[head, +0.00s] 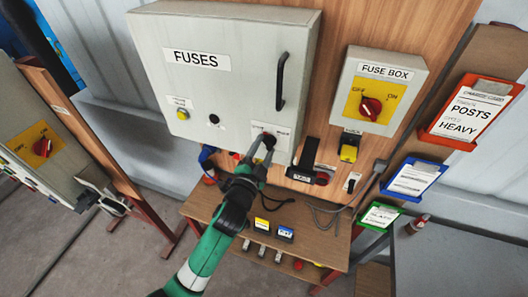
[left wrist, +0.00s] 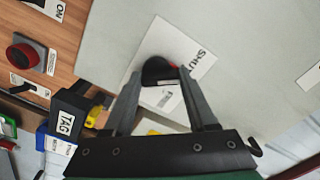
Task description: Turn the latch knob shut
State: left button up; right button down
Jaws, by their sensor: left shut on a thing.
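The black latch knob (head: 269,139) sits on a white label at the lower right of the grey FUSES cabinet door (head: 225,85). In the left wrist view the knob (left wrist: 158,70) lies between my fingertips, with a bit of red at its edge. The word SHUT (left wrist: 200,60) on the label shows beside it, partly readable. My left gripper (head: 265,146) reaches up from below and is shut on the knob; it also shows in the left wrist view (left wrist: 161,78). The fingers cover part of the knob and label. My right gripper is in neither view.
A long black handle (head: 281,82) stands out from the door above the knob. A FUSE BOX (head: 385,70) with a red switch is to the right. Below it hangs a yellow-and-black tagged part (head: 349,150). A wooden shelf (head: 325,242) juts out beneath.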

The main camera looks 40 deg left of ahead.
pick_arm(q)
jog(key=shift+f+n+b, duration=0.1)
jog(key=shift+n+b, duration=0.3)
jog(key=shift+n, duration=0.4)
jog(key=o, duration=1.4)
jog(key=shift+c, duration=0.2)
jog(key=v, duration=1.1)
jog(key=shift+s, duration=0.3)
jog(key=shift+d, duration=0.15)
